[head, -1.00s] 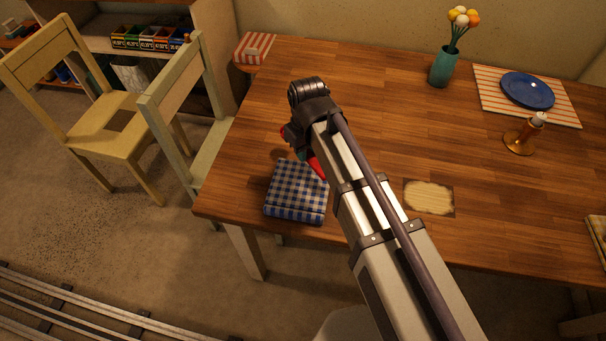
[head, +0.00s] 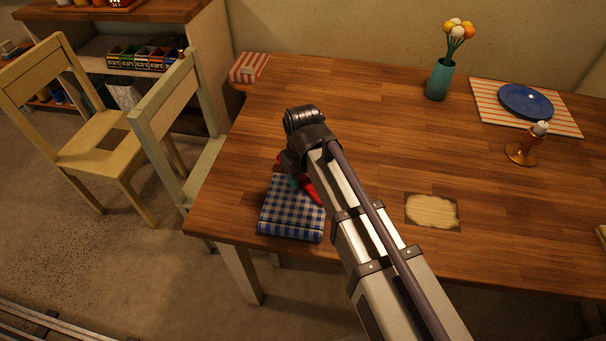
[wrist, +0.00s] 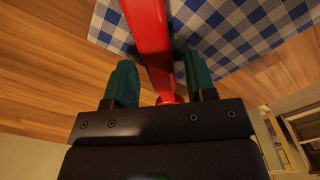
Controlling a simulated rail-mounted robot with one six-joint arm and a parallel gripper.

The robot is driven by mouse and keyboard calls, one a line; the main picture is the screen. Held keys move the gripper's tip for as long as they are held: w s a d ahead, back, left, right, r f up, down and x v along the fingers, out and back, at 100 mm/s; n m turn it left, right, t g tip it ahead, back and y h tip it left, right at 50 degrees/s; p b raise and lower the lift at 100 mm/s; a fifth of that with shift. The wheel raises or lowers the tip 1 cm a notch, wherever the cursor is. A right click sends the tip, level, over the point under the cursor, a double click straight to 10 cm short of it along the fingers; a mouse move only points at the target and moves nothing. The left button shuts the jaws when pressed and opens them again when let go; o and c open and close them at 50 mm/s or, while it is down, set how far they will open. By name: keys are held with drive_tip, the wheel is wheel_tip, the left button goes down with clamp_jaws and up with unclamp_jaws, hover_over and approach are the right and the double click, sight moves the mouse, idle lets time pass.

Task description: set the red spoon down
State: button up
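In the wrist view the red spoon (wrist: 149,35) runs between the two green fingers of my gripper (wrist: 159,68), over the checked cloth (wrist: 235,35). The fingers stand apart, with a visible gap on each side of the spoon, so my gripper looks open around it. The spoon appears to be on or just above the cloth. In the head view my gripper (head: 291,182) is mostly hidden by the arm.
The cloth lies near the front left corner of the wooden table (head: 370,110). A worn paper patch (head: 432,211) lies to the right. A candle holder (head: 522,152), a blue plate (head: 525,101) and a flower vase (head: 440,79) stand farther back. Chairs (head: 105,140) are left.

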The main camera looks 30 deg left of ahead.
sight(303, 178)
wheel_tip(303, 178, up, 12)
drive_tip(key=p, duration=1.2)
drive_tip(key=shift+r, duration=0.2)
drive_tip(key=w+d+m, duration=0.4)
drive_tip(key=d, duration=1.1)
drive_tip(key=w+d+m, duration=0.4)
drive_tip(key=d+m, duration=0.1)
drive_tip(key=d, duration=1.1)
drive_tip(key=s+d+m, duration=0.3)
drive_tip(key=d+m, duration=0.1)
drive_tip(key=d, duration=1.1)
drive_tip(key=shift+m, duration=0.3)
